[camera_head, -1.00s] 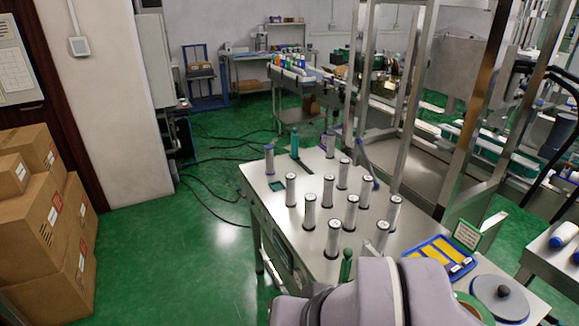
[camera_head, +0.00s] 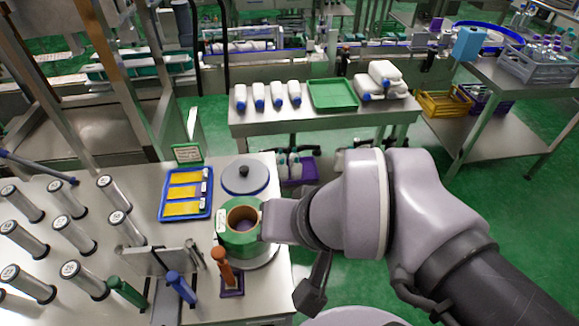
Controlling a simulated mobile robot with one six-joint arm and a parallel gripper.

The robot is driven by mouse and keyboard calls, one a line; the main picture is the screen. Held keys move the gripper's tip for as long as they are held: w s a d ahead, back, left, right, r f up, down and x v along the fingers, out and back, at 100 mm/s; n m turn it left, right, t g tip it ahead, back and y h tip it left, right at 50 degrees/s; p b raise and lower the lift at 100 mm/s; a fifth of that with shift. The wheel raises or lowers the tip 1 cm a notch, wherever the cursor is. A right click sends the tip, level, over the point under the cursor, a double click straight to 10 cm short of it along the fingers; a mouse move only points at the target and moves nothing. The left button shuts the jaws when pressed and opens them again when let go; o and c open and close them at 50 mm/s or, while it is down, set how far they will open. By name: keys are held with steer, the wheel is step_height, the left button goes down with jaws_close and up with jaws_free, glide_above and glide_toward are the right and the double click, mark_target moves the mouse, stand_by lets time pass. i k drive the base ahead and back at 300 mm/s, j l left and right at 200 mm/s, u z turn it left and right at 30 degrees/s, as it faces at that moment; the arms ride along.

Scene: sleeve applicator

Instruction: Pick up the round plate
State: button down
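A round grey plate (camera_head: 262,181) with a black knob on top lies flat near the far right corner of the steel table (camera_head: 160,166). Another pale round disc (camera_head: 268,258) shows partly under a green roll with a brown core (camera_head: 240,238). My arm reaches in from the right, and its narrow end stands beside the roll, nearer to me than the knobbed plate. A dark part of mine hangs below the arm. My gripper's fingers cannot be made out, and nothing is seen held. The knobbed plate is clear of my arm.
A blue tray (camera_head: 163,207) with yellow strips is left of the plate. Several grey cylinders (camera_head: 73,235) stand further left. Coloured-handled tools (camera_head: 182,288) are near the front. Behind, a bench (camera_head: 300,116) bears white bottles and a green tray (camera_head: 333,95).

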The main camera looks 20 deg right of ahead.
mark_target(244, 176)
steer(key=l+u, duration=0.4)
steer(key=l, duration=0.25)
steer(key=l+u, duration=0.45)
steer(key=l, duration=0.25)
steer(key=i+l+u, duration=0.4)
steer(key=l+u, duration=0.15)
steer(key=i+l+u, duration=0.15)
steer(key=l+u, duration=0.15)
steer(key=i+l+u, duration=0.1)
steer(key=l+u, duration=0.15)
steer(key=l, duration=0.25)
steer(key=i+l+u, duration=0.1)
steer(key=l+u, duration=0.45)
steer(key=l, duration=0.3)
